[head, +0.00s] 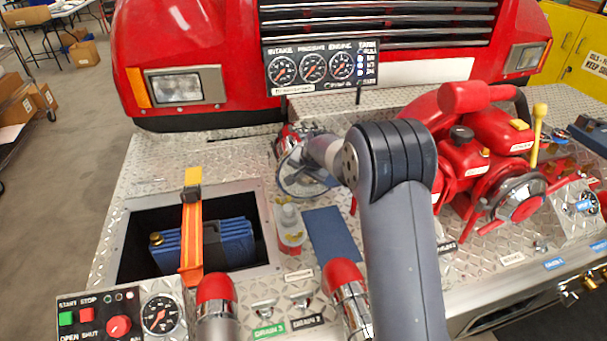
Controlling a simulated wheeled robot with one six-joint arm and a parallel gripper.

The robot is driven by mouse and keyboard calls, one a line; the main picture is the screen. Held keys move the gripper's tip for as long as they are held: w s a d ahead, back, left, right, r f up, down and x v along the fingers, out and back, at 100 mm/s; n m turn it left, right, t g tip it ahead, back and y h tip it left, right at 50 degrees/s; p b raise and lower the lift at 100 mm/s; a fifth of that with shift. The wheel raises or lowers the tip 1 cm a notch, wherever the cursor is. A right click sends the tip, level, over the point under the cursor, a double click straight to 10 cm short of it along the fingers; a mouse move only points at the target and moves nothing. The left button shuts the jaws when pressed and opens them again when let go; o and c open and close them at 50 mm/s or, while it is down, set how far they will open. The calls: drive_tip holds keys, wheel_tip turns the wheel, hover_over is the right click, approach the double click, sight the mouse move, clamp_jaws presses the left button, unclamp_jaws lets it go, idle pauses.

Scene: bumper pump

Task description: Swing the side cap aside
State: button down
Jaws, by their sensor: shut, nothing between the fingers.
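My arm reaches up from the bottom and bends left, and its end, my gripper (297,166), is over the deck in front of the gauge panel. The fingers are small and partly hidden, and they look shut and empty. A round grey ring-like part (305,187) is right beside the gripper, and a red and metal fitting (290,134) stands just behind it. Either may belong to the side cap, but I cannot tell which. I cannot tell whether the gripper touches them.
A red pump (480,150) with a yellow lever stands to the right. An open bin (140,225) with blue hose and an orange strap is left. Two red-capped outlets (216,288) are in front. The gauge panel (320,68) is behind.

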drive_tip(key=shift+w+r, duration=0.1)
drive_tip(key=shift+r, duration=0.05)
drive_tip(key=b+v, duration=0.1)
drive_tip(key=v, duration=0.9)
drive_tip(key=shift+s+r+b, duration=0.25)
drive_tip(key=shift+b, duration=0.1)
drive_tip(key=shift+f, duration=0.1)
drive_tip(key=p+x, duration=0.1)
drive_tip(key=x, duration=0.9)
drive_tip(key=shift+w+f+p, duration=0.2)
drive_tip(key=shift+f+p, duration=0.15)
drive_tip(key=shift+p, duration=0.05)
drive_tip(key=shift+s, duration=0.1)
